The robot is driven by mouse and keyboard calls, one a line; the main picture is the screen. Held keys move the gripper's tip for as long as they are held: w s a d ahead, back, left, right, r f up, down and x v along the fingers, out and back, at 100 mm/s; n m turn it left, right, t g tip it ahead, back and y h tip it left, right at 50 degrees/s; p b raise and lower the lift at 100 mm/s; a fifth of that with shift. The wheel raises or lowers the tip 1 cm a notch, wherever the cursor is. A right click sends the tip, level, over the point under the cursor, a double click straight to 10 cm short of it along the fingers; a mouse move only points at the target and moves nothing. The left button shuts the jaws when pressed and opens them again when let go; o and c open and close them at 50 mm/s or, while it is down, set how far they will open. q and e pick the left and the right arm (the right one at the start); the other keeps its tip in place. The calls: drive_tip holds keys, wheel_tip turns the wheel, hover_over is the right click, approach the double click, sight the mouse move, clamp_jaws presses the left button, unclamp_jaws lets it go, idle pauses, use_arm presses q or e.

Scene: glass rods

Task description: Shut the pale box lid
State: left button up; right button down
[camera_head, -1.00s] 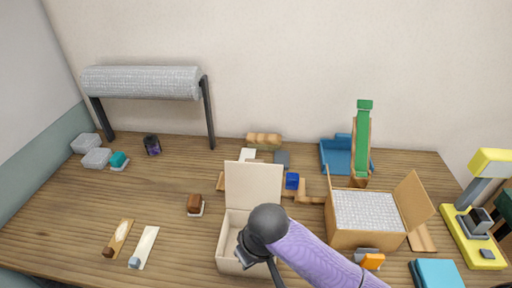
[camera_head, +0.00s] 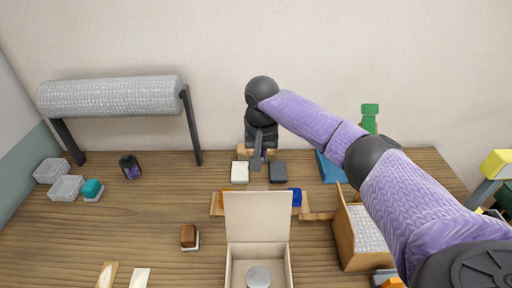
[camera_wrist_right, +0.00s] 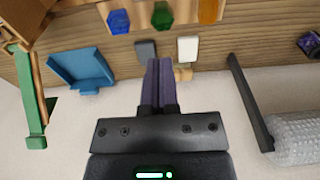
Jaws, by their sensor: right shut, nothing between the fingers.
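The pale box (camera_head: 233,275) stands open near the front middle of the table in the head view. Its lid (camera_head: 258,216) stands upright at the back edge of the box. A round grey-white object (camera_head: 258,276) is inside the box. My right gripper (camera_head: 257,160) is behind the lid, over the back of the table, apart from the lid. In the right wrist view its fingers (camera_wrist_right: 160,64) are together with nothing between them. The box and lid do not show in the right wrist view. My left gripper is not in view.
A wooden holder (camera_head: 217,204) with coloured blocks lies just behind the lid. White (camera_head: 240,172) and dark (camera_head: 278,172) blocks lie near the wall. An open cardboard box (camera_head: 351,240) stands to the right under my right arm. A roll on a stand (camera_head: 110,97) is at left.

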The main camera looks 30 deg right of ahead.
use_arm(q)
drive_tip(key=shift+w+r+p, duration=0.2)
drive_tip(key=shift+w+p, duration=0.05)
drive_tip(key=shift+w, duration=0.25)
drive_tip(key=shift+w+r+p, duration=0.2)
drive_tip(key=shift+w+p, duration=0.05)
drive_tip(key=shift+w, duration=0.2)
use_arm(e)
drive_tip(key=shift+s+a+f, duration=0.3)
drive_tip(key=shift+s+f, duration=0.1)
drive_tip(key=shift+f, duration=0.25)
drive_tip(key=shift+s+a+f, duration=0.35)
drive_tip(key=shift+f, duration=0.35)
drive_tip(key=shift+s+a+f, duration=0.3)
drive_tip(key=shift+s+f, duration=0.1)
drive_tip(key=shift+f, duration=0.25)
